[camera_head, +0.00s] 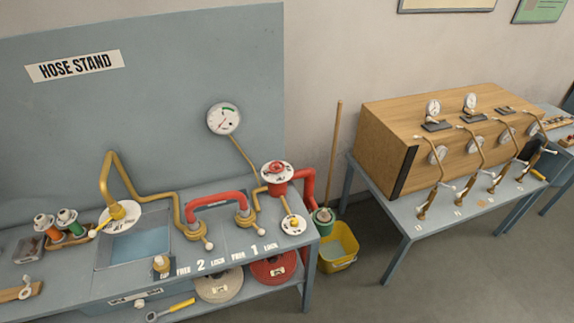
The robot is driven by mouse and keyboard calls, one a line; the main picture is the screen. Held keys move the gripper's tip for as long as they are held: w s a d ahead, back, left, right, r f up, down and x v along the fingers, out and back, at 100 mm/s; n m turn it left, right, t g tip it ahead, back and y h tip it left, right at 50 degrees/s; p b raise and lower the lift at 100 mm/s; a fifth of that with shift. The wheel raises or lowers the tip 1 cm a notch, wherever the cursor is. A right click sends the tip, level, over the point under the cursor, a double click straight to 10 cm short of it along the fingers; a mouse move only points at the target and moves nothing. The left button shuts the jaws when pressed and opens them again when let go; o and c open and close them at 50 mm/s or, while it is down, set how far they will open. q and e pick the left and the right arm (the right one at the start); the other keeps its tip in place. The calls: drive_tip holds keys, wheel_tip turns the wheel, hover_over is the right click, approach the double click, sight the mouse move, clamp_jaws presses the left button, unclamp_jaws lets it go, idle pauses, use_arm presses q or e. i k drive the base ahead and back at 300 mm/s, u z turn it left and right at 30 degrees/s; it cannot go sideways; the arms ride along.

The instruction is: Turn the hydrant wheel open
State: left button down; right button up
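A red hydrant-like fitting (277,188) stands at the right end of the hose stand's bench, joined to a thick red pipe (307,185). A round white disc (277,168) with a red centre and dark markings sits on top of it; I take this as the hydrant wheel. Its markings are too small to read. A smaller white disc (293,225) lies in front of it at the end of a brass pipe. Neither of my grippers shows in this view.
A gauge (224,119) stands on the grey back panel. Brass pipes and a red hose loop (217,198) cross the bench by a basin (140,243). A yellow bucket (340,245) stands on the floor. A second table at right holds a wooden box (385,145).

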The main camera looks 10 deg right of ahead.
sight(277, 170)
drive_tip(key=z, duration=0.05)
drive_tip(key=i, duration=1.1)
drive_tip(key=u, duration=0.4)
